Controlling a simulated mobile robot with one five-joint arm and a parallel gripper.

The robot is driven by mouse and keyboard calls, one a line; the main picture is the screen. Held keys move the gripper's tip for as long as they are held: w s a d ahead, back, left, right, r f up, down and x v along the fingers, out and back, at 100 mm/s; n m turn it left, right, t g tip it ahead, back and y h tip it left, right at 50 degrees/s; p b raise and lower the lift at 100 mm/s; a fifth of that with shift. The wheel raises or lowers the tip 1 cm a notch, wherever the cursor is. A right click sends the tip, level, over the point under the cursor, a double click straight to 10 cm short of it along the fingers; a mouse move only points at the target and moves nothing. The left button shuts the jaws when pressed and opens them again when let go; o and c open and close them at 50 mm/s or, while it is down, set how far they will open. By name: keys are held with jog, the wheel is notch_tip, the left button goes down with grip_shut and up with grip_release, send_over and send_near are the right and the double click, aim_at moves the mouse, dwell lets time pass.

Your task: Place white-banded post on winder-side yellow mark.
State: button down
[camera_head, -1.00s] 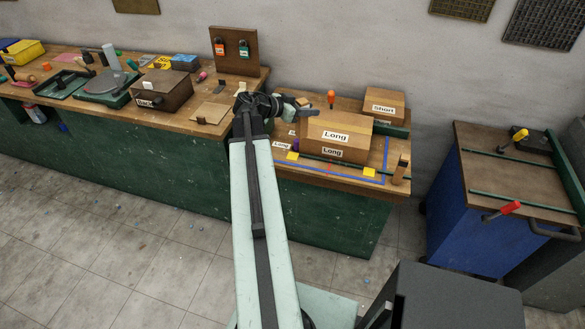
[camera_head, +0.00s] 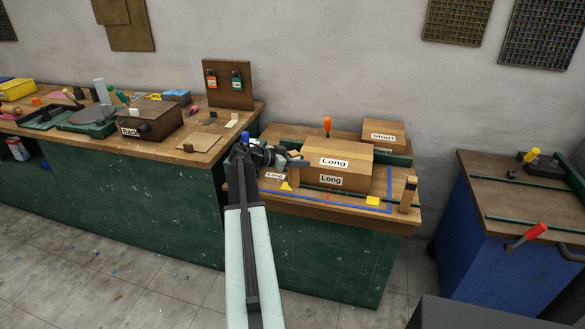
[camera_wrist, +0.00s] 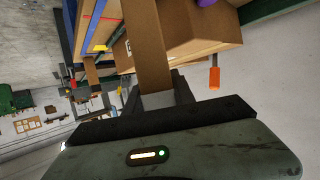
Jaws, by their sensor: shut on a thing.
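My gripper (camera_head: 290,160) is shut on a brown wooden post (camera_head: 293,175), at the left end of the "Long" boxes (camera_head: 333,161). In the wrist view the post (camera_wrist: 150,40) runs upward from between the jaws; a pale patch shows on it at the jaws, but I cannot tell if it is the white band. The left yellow mark (camera_head: 287,186) lies just below the post in the head view; I cannot tell if they touch. A right yellow mark (camera_head: 373,201) lies near the front edge. Another post (camera_head: 408,195) with a dark band stands at the right corner.
Blue lines (camera_head: 335,202) and a green rail (camera_head: 345,194) run along the bench in front of the boxes. An orange-handled tool (camera_head: 327,126) stands behind them. A blue cart (camera_head: 490,225) stands to the right, across a gap.

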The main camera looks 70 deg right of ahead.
jog(key=w+d, duration=0.3)
jog(key=shift+w+d+f, duration=0.25)
jog(key=shift+d, duration=0.15)
